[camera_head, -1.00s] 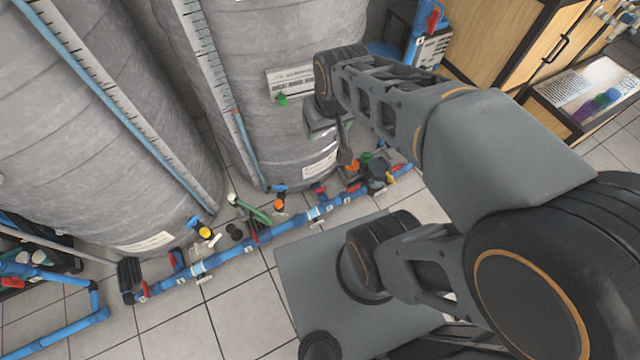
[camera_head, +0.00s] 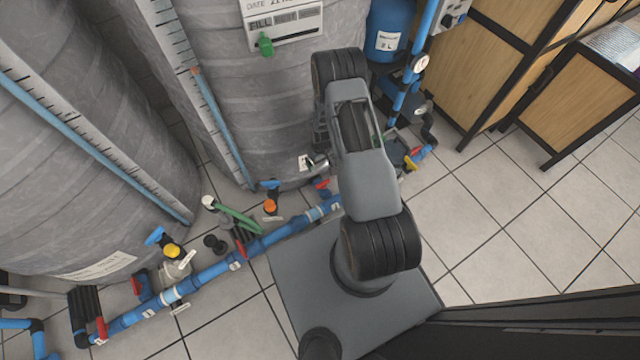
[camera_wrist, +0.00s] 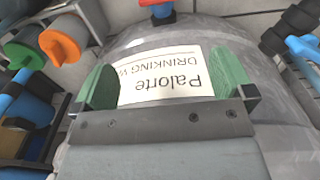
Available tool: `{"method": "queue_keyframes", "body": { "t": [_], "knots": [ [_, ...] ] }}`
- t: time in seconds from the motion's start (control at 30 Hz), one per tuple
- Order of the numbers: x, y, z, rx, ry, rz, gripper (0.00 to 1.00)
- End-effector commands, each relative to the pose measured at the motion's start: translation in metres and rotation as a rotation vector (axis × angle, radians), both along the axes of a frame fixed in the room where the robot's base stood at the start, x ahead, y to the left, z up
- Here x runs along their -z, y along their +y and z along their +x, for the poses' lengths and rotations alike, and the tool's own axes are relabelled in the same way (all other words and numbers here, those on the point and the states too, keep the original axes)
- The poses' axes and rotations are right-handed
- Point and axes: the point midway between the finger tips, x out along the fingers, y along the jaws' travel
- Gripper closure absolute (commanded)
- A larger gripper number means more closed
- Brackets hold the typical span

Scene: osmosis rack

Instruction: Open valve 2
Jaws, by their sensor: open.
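Several red-handled valves sit along the blue pipe (camera_head: 210,272) at the foot of the tanks: one at the left end (camera_head: 101,328), one near the middle (camera_head: 239,248), one beside my arm (camera_head: 321,184). Small white tags are on the pipe, but I cannot read which marks valve 2. My gripper (camera_wrist: 163,62) shows in the wrist view, its two green fingers spread apart with nothing held between them. Behind them is a grey tank surface with an upside-down paper label (camera_wrist: 160,78). In the head view my arm largely hides the gripper.
Large grey tanks (camera_head: 265,100) stand behind the pipe. Yellow (camera_head: 172,251) and orange (camera_head: 270,206) valve parts crowd the floor there. An orange knob (camera_wrist: 60,47) and a green knob (camera_wrist: 24,52) are at left in the wrist view. Open tiled floor (camera_head: 500,220) lies at right.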

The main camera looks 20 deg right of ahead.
Motion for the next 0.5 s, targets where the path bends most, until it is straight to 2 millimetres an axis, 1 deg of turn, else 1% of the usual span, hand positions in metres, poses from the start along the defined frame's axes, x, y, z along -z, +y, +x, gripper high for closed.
{"method": "queue_keyframes", "body": {
  "t": [0.03, 0.17, 0.37, 0.5],
  "knots": [
    [0.018, -0.001, -0.003, 0.000, 0.005, 0.001, 0.00],
    [0.039, -0.002, -0.009, -0.003, 0.012, 0.003, 0.00],
    [0.069, -0.002, -0.010, -0.006, 0.014, 0.003, 0.00],
    [0.098, -0.001, -0.010, -0.007, 0.015, 0.004, 0.00]
  ]
}}
